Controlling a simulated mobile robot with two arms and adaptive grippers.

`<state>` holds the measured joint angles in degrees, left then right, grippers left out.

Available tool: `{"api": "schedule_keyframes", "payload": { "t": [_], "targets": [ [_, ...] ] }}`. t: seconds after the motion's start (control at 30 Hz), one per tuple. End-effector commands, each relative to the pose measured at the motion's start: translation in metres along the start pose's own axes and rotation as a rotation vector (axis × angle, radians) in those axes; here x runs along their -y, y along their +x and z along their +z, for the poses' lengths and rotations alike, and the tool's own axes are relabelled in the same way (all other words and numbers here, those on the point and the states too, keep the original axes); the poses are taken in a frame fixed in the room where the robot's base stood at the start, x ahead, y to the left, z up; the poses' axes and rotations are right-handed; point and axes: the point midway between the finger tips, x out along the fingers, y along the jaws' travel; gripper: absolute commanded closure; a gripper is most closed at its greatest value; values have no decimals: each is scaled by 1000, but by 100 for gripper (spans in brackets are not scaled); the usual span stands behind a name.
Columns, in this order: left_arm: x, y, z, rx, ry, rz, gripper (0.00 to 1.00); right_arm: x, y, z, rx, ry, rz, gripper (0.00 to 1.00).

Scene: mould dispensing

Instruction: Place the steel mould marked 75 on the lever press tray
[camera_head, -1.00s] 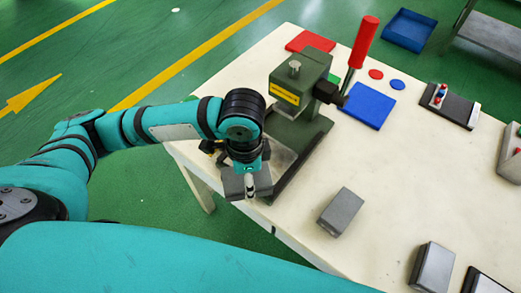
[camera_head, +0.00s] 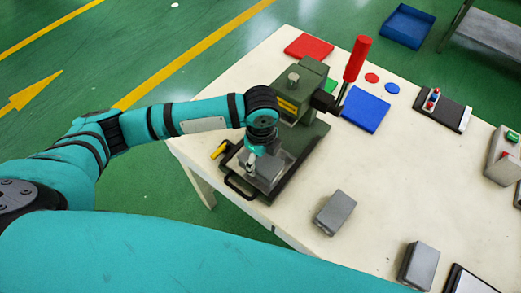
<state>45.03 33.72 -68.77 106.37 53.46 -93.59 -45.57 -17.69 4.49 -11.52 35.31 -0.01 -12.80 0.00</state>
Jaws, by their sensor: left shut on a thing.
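My left gripper (camera_head: 250,167) points down at the front of the green lever press (camera_head: 306,86), shut on a grey steel mould (camera_head: 266,172). The mould is over the press tray (camera_head: 238,181), a dark plate with a black handle at its front. I cannot tell whether the mould touches the tray. No number can be read on it. The press has a raised red lever (camera_head: 357,58). My right gripper is not in view.
Two other grey blocks stand on the white table (camera_head: 290,214): one (camera_head: 335,212) right of the press, one (camera_head: 419,265) near the front edge. Red (camera_head: 309,47) and blue (camera_head: 366,110) mats lie by the press. A control box (camera_head: 503,156) stands at the right.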

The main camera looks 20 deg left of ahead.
Motion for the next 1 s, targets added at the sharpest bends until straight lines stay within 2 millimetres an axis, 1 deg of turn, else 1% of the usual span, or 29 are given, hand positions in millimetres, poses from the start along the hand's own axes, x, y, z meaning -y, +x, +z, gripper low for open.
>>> {"api": "schedule_keyframes", "payload": {
  "t": [0.03,0.1,0.23,0.37,0.5,0.6,0.97,1.0],
  "targets": [
    [10,-3,7,1,-4,-3,96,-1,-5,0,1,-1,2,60],
    [19,-1,14,0,-2,-3,96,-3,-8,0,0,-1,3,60],
    [29,1,23,-1,-1,-3,96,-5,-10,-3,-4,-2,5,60],
    [31,8,24,-1,0,0,96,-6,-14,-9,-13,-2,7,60],
    [30,26,24,-1,0,0,96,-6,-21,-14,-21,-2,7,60],
    [30,36,24,-1,0,-1,96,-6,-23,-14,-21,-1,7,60],
    [31,40,24,-1,1,-3,96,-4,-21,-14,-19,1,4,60],
    [30,41,24,0,1,-1,36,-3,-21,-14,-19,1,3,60]
  ]
}}
